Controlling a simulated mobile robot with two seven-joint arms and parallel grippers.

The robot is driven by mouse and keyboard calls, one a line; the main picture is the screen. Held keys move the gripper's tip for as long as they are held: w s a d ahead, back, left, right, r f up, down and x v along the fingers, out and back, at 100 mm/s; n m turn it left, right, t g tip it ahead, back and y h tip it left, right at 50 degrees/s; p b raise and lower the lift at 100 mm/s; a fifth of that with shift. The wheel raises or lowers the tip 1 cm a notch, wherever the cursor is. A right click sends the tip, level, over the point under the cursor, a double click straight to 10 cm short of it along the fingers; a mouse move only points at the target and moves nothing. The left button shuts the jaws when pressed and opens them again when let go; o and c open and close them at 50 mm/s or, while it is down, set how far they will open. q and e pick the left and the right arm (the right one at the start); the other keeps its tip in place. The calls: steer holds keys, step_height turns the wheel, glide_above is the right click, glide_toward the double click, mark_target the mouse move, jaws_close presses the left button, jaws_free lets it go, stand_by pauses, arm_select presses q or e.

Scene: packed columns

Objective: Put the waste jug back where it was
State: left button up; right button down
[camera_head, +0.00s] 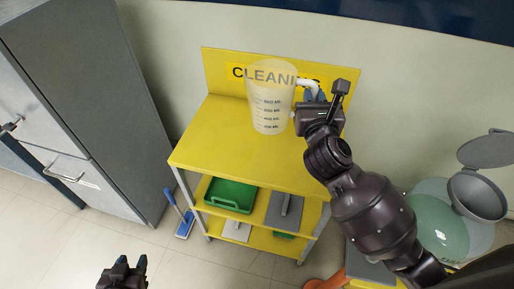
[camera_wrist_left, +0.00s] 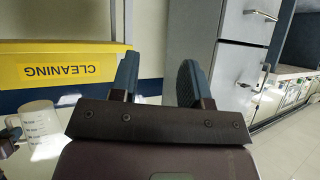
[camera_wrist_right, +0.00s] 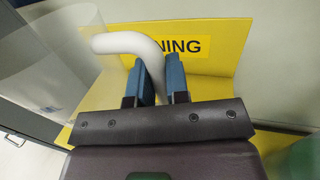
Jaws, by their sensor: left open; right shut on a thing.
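The waste jug (camera_head: 268,108) is a clear, tapered measuring jug with printed marks and a white handle. It is upright over the yellow top of the cleaning cart (camera_head: 215,135), in front of the sign; I cannot tell whether its base touches the top. My right gripper (camera_head: 312,97) is shut on the jug's handle, at its right side. In the right wrist view the white handle (camera_wrist_right: 125,42) runs between the fingers (camera_wrist_right: 162,80), with the clear body (camera_wrist_right: 45,65) at left. My left gripper (camera_head: 132,264) is open and empty, low in front of the cart.
The cart's lower shelves hold a green tray (camera_head: 230,195) and a grey item with a handle (camera_head: 285,210). Grey cabinets (camera_head: 95,80) stand at left, with a blue brush-like tool (camera_head: 183,220) on the floor. A greenish round container with a grey lid (camera_head: 438,225) is at right.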

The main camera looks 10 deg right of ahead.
steer(key=w+a+r+h+b, duration=0.1)
steer(key=w+a+r, duration=0.1)
steer(key=w, duration=0.2)
steer(key=shift+m+g, duration=0.3)
steer(key=shift+m, duration=0.1)
steer(key=f+b, duration=0.2)
steer(key=f, duration=0.4)
steer(key=f+b, duration=0.2)
steer(key=f, duration=0.4)
steer(key=f+b, duration=0.2)
steer(key=f, duration=0.5)
steer(key=shift+w+a, duration=0.1)
steer(key=shift+w, duration=0.25)
arm_select(q)
step_height(320, 180, down, 6)
steer(key=shift+d+f+g, duration=0.15)
steer(key=shift+d+g, duration=0.05)
steer(key=shift+g, duration=0.1)
arm_select(e)
steer(key=shift+f, duration=0.15)
steer(key=c, duration=1.6)
jaws_free()
steer(key=shift+f, duration=0.1)
steer(key=o, duration=0.5)
arm_select(q)
steer(key=shift+f, duration=0.25)
